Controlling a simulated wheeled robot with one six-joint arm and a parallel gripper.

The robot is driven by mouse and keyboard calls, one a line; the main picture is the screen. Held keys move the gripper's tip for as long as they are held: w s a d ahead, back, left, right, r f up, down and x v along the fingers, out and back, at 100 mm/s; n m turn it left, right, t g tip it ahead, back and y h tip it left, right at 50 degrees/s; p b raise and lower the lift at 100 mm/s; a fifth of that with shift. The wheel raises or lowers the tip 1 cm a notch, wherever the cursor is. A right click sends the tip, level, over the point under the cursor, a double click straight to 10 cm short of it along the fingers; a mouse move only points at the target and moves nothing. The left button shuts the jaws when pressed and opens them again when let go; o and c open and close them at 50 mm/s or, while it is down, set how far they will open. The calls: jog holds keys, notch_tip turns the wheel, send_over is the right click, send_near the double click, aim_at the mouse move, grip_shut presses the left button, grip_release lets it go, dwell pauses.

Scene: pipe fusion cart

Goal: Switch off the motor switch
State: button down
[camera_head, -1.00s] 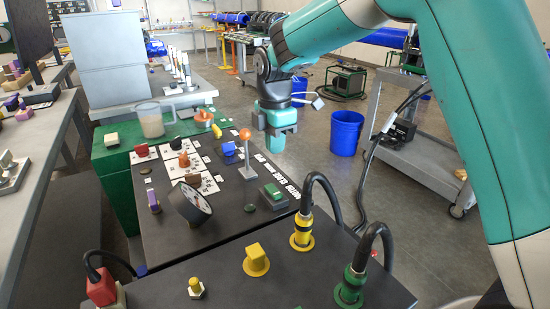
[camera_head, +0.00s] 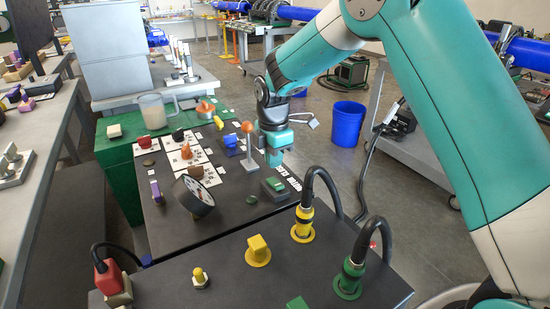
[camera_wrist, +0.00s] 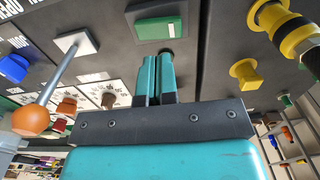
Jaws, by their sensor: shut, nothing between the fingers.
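A green rocker switch (camera_head: 275,186) in a dark housing stands on the black panel, near its right edge. It also shows at the top of the wrist view (camera_wrist: 160,27). No legible label marks it as the motor switch. My gripper (camera_head: 274,160) is above and just behind this switch in the head view. In the wrist view my gripper (camera_wrist: 156,58) has its teal fingers together and empty, pointing toward the panel near the green switch. A small dark round button (camera_wrist: 167,51) is partly hidden by the fingertips. I cannot tell whether anything is touched.
A lever with an orange knob (camera_head: 247,127) rises beside my gripper; it also shows in the wrist view (camera_wrist: 31,120). A black gauge (camera_head: 194,198), yellow knob (camera_head: 258,247), yellow connector (camera_head: 304,222) and green connector (camera_head: 350,278) stand nearer. A blue bucket (camera_head: 347,125) is on the floor.

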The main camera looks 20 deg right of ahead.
notch_tip(320, 180, up, 14)
jog(key=w+p, duration=0.2)
jog(key=p, duration=0.1)
jog(key=shift+w+a+f, duration=0.15)
jog(key=shift+w+a, duration=0.15)
jog(key=s+a+r+m+y+p, duration=0.1)
jog(key=s+m, duration=0.5)
jog(key=s, duration=1.1)
jog(key=s+a+r+m+y, duration=0.2)
jog(key=s+m, duration=0.5)
jog(key=s, duration=1)
jog(key=shift+s+a+r+y+p, duration=0.25)
jog(key=shift+s+r+y+p, duration=0.15)
jog(key=shift+r+y, duration=0.3)
